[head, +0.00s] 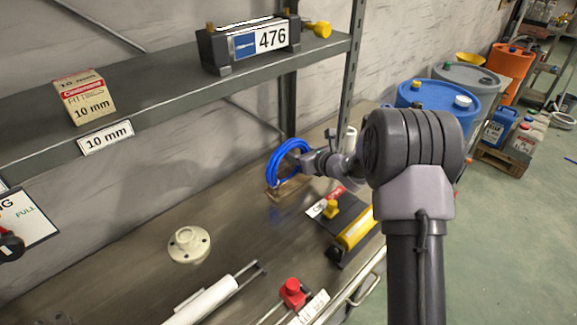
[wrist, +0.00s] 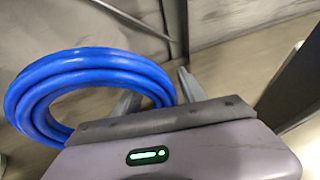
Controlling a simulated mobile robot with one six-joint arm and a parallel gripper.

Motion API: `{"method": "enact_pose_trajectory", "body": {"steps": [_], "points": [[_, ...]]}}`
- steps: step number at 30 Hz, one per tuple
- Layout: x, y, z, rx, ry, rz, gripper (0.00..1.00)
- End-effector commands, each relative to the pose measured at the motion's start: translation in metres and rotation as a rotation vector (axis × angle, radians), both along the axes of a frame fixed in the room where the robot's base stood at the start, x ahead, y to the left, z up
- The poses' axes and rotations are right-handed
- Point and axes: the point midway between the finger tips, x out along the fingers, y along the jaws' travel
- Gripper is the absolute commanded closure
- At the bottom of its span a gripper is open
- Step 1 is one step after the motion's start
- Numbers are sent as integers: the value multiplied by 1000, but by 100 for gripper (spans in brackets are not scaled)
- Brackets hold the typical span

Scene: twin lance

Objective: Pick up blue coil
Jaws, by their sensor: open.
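The blue coil (head: 286,161) is a bundle of several loops standing upright on the workbench near the wall in the head view. A small brown support shows at its base. My gripper (head: 308,163) is at the right side of the coil in the head view. In the wrist view the coil (wrist: 92,80) fills the left side, partly hidden behind the gripper body. The gripper's fingers (wrist: 158,98) are spread apart, and the coil's right side passes between them. I cannot tell whether either finger touches it.
A shelf (head: 150,105) runs above the bench at left, holding a 10 mm box (head: 84,97) and a device marked 476 (head: 250,44). A metal post (head: 352,60) rises near my arm. A beige flange (head: 189,244) and a yellow cylinder tool (head: 357,229) lie on the bench.

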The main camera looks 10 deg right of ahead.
Motion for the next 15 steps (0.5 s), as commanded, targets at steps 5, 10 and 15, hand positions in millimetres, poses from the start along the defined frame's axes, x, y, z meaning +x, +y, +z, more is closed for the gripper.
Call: {"method": "enact_pose_trajectory", "body": {"steps": [5,10,15], "points": [[0,0,1,0,0,-1,63],[0,-1,1,0,0,-1,97],[0,-1,1,0,0,-1,100]]}}
